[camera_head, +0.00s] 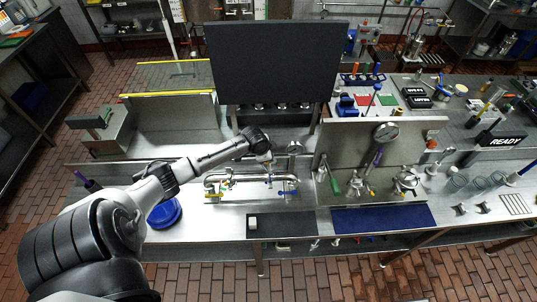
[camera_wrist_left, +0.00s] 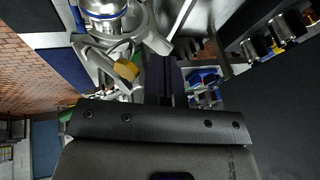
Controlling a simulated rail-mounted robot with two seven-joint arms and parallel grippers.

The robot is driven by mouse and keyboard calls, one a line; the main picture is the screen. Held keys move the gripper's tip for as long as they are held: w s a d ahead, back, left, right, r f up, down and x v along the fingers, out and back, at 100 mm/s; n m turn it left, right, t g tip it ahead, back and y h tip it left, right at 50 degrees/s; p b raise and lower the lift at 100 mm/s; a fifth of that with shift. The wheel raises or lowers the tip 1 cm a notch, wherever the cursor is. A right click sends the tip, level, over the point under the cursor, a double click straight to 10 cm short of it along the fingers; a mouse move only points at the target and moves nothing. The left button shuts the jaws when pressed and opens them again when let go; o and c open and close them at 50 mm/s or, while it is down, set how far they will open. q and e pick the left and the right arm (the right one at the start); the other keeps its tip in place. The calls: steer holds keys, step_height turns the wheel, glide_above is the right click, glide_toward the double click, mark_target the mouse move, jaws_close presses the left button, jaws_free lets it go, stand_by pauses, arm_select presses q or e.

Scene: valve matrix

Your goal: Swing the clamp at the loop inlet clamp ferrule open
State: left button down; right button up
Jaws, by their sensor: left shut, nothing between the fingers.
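My left gripper (camera_head: 267,166) is shut and empty, pointing down just above the steel pipe loop (camera_head: 225,180) on the bench. The loop has small yellow handles and blue handles (camera_head: 288,192). In the left wrist view a steel clamp (camera_wrist_left: 97,62) with a yellow-brown wing nut (camera_wrist_left: 126,70) sits around a shiny round pipe end (camera_wrist_left: 103,9). It lies ahead and left of my gripper's dark body (camera_wrist_left: 160,122). I cannot tell whether gripper and clamp touch, nor which ferrule this is. The clamp is too small to make out in the head view. My right gripper is not in view.
A large dark panel (camera_head: 275,62) stands behind the loop. To the right is an upright steel plate (camera_head: 372,150) with a gauge (camera_head: 386,132) and a green handle (camera_head: 335,186). Dark mats (camera_head: 382,219) lie along the front edge. A blue round container (camera_head: 164,213) is left of the loop.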

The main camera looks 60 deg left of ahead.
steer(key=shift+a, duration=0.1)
arm_select(q)
steer(key=shift+w+a+h, duration=0.15)
steer(key=shift+a+h, duration=0.2)
steer(key=shift+h, duration=0.05)
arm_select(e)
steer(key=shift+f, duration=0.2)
arm_select(q)
steer(key=shift+w+a+g+b, duration=0.15)
steer(key=shift+a+g+b, duration=0.1)
steer(key=shift+g+b, duration=0.1)
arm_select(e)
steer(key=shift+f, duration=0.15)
arm_select(q)
steer(key=shift+w+a+f+h, duration=0.15)
steer(key=shift+a+h, duration=0.1)
steer(key=shift+h, duration=0.25)
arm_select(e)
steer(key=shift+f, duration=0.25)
